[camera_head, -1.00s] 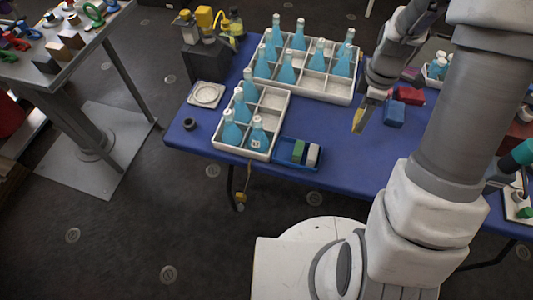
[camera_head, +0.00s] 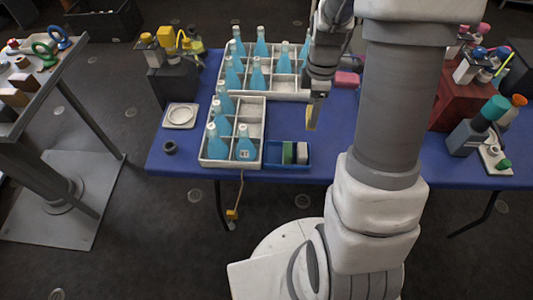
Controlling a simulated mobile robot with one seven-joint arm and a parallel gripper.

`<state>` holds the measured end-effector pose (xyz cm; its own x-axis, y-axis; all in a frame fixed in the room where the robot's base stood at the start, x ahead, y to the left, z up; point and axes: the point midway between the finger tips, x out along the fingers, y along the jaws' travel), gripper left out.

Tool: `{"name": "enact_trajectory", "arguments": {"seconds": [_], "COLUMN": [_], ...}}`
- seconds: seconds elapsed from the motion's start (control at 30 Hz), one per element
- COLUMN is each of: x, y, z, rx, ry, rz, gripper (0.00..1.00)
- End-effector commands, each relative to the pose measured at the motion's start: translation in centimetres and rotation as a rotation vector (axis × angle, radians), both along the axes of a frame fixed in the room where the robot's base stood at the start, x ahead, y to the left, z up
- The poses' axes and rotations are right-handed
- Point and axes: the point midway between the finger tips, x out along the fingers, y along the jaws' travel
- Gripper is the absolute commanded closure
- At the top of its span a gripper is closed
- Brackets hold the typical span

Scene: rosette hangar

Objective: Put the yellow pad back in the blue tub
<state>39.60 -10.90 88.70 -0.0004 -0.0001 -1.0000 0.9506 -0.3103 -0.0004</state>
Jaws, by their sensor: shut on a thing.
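My gripper (camera_head: 315,98) is in the head view above the blue table, shut on the yellow pad (camera_head: 312,118). The pad hangs upright below the jaws, behind and a little above the blue tub. The blue tub (camera_head: 271,165) sits near the front edge of the table, just right of the small bottle crate. It holds a green pad (camera_head: 287,152) and a whitish pad (camera_head: 301,153) side by side. Its left part looks empty.
A small white crate (camera_head: 231,163) and a larger one (camera_head: 287,88) hold blue bottles. A white plate (camera_head: 181,115) and a dark ring (camera_head: 169,147) lie at the left. A red box (camera_head: 455,105) stands at the right. The table between tub and large crate is clear.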

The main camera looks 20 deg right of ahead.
Motion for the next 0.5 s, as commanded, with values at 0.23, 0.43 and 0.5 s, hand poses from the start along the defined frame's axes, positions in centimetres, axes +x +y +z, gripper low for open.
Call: {"name": "enact_trajectory", "arguments": {"seconds": [0.23,0.43,0.5], "x": [-0.6,-1.0,-1.0], "y": [5.5,9.3,10.1], "z": [-3.4,-5.7,-6.2], "rx": [0.001,0.0,0.001], "ry": [0.004,0.002,0.002], "rz": [0.009,0.007,0.005], "gripper": [0.85,0.85,0.85]}}
